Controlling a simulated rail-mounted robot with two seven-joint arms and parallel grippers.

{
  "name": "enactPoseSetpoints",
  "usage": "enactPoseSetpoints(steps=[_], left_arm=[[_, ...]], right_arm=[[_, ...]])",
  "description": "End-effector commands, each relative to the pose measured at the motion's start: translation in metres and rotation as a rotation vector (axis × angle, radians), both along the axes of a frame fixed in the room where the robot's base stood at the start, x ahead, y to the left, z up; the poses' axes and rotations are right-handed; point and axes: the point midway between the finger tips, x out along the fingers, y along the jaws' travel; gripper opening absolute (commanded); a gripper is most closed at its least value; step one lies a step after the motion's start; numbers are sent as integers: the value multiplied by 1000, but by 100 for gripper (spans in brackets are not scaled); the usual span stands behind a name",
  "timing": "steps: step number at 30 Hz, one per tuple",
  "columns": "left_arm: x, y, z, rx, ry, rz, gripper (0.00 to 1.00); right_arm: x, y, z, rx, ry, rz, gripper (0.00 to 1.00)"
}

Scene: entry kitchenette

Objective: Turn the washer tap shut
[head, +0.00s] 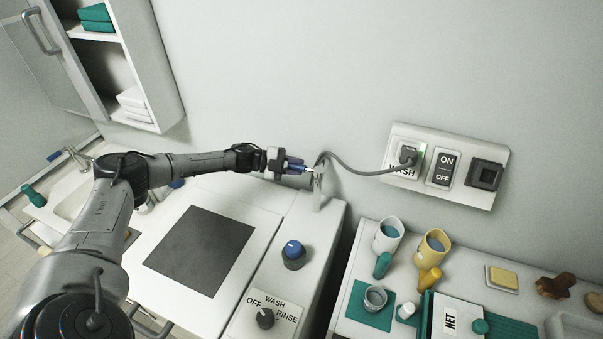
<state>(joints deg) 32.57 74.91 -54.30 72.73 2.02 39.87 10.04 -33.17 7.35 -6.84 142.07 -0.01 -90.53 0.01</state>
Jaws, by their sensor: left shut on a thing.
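My left arm reaches in from the left, and its gripper (296,164) is at the top of a pale upright post (317,191) at the back of the white washer. The gripper is shut on a small part there, which looks like the washer tap's handle; the fingers and blue parts hide most of it, so its turn angle cannot be told. A blue knob (293,249) on a dark base stands on the washer top (268,232), apart from the gripper. A dial (265,318) marked OFF, WASH and RINSE is at the front. My right gripper is not in view.
A grey cable (355,171) runs from beside the post to a plug (408,155) in the wall panel marked WASH. An ON/OFF switch (444,170) is beside it. Cups (388,235) and other small items crowd the right counter. A cabinet (150,55) hangs upper left.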

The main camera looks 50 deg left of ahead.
Motion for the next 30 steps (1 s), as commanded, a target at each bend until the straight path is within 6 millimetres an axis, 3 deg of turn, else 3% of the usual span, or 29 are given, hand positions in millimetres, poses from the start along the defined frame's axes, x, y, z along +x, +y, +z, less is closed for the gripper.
enactPoseSetpoints(steps=[22,23,30], left_arm=[[3,3,0,-2,-4,-71,0],[3,3,0,-2,-4,-71,26],[3,3,0,-2,-2,-69,48]], right_arm=[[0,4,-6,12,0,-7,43],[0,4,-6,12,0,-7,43],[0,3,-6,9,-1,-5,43]])
